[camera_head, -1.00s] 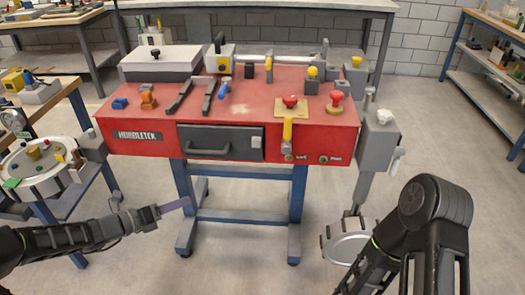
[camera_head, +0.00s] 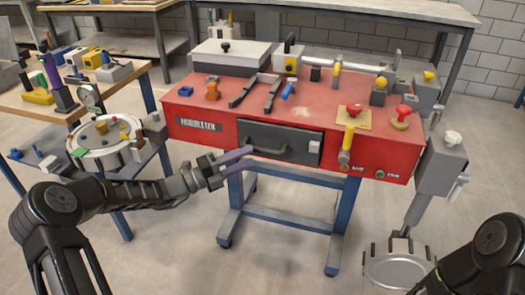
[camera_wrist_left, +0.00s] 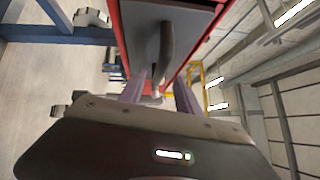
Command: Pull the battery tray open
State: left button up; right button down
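The battery tray (camera_head: 300,145) is a dark grey drawer front with a pale latch, closed flush in the front of the red machine. Its curved grey handle (camera_head: 270,151) also shows in the wrist view (camera_wrist_left: 167,48). My left gripper (camera_head: 249,159), with purple fingers, is just in front of the handle's left end. In the wrist view the fingers of the left gripper (camera_wrist_left: 160,90) are apart, with the handle lying ahead between their lines. I cannot tell whether they touch it. My right arm shows at the lower right; its gripper is out of view.
The red machine (camera_head: 200,126) stands on a blue frame (camera_head: 290,215). A side table with a round white dish (camera_head: 100,140) stands left, close to my left arm. A grey box (camera_head: 442,160) and round pan (camera_head: 397,270) are at the right. Floor below the tray is clear.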

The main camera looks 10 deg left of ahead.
aim_at(262, 153)
pick_arm(q)
jog(key=x, duration=0.6)
jog(key=shift+c, duration=0.3)
grip_shut()
jog(key=shift+b, duration=0.3)
dwell(0.7)
